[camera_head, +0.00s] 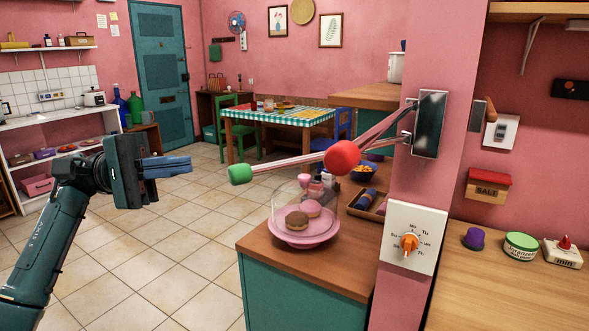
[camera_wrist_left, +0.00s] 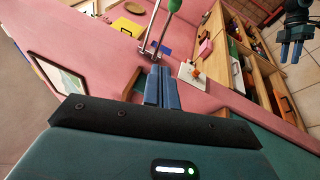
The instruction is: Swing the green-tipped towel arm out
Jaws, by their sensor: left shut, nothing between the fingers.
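The green-tipped towel arm (camera_head: 286,163) is a thin metal bar reaching left from a chrome wall plate (camera_head: 430,124) on the pink pillar. Its green tip (camera_head: 240,174) is its far left end. A red-tipped arm (camera_head: 341,156) comes from the same plate and overlaps it in the picture. My left gripper (camera_head: 190,165) is shut and empty, left of the green tip with a visible gap. In the left wrist view, its blue fingers (camera_wrist_left: 162,72) point toward the bars, and the green tip (camera_wrist_left: 174,5) is at the top edge. My right gripper (camera_wrist_left: 291,50) shows there at upper right; its opening is unclear.
A pink cake stand with a clear dome (camera_head: 304,236) stands on the counter (camera_head: 262,258) below the arms. A white dial panel (camera_head: 410,237) is on the pillar under the plate. A checkered table (camera_head: 280,115) stands behind. Bare tiled floor lies around my left gripper.

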